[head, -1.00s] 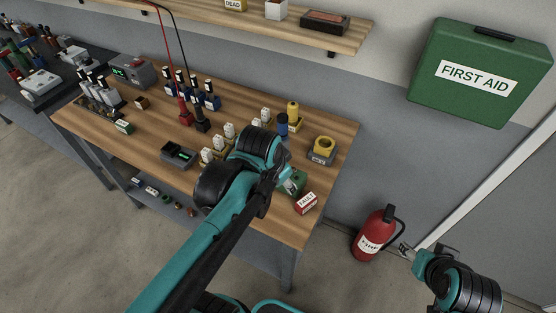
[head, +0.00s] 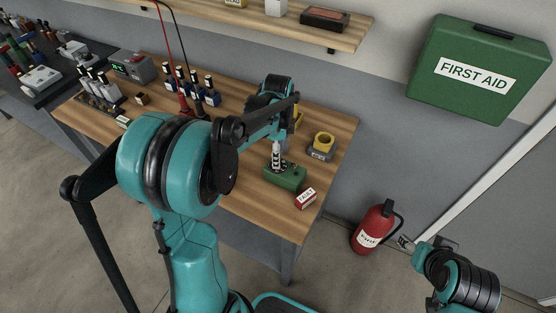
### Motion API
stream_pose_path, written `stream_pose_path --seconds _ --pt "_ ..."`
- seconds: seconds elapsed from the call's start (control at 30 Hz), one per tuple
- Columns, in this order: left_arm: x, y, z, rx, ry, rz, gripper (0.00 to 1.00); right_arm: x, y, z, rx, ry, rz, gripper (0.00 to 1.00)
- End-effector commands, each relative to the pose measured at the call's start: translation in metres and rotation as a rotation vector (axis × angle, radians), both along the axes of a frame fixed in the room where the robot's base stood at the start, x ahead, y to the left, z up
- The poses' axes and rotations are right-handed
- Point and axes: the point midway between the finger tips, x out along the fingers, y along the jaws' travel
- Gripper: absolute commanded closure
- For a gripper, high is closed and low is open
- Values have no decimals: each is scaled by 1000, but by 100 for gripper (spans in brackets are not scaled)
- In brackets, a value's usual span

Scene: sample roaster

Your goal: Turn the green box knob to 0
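The green box (head: 288,180) sits on the workbench near its right end, beside a red and white "FAULT" box. My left gripper (head: 277,163) points down at the top of the green box, towards its left part. The fingertips are at or just above the top face; I cannot tell whether they touch the knob. The knob and its scale are hidden or too small to read. The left fingers look close together, but their opening is unclear. My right gripper (head: 407,243) is off the bench at the lower right, near the fire extinguisher, too small to judge.
The FAULT box (head: 306,198) stands at the bench's right front edge. A grey device with a yellow ring (head: 322,146) is behind the green box. A red fire extinguisher (head: 373,229) stands on the floor. My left arm hides much of the workbench (head: 265,208).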

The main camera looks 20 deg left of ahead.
Motion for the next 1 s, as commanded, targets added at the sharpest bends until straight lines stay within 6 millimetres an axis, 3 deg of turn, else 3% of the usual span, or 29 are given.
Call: stream_pose_path --seconds 0.2,0.5,0.57,0.7,1.0 --pt "0 0 -26 0 -1 1 43 0 0 -9 0 0 0 47" --pt "0 0 -28 -1 -1 1 43 0 0 -9 0 0 0 47" --pt "0 0 -28 -1 -1 1 54 0 0 -9 0 0 0 47" --pt "0 0 -28 -1 -1 1 91 0 0 -9 0 0 0 47" --pt "0 0 -28 0 -1 16 93 0 0 -8 0 0 0 47"
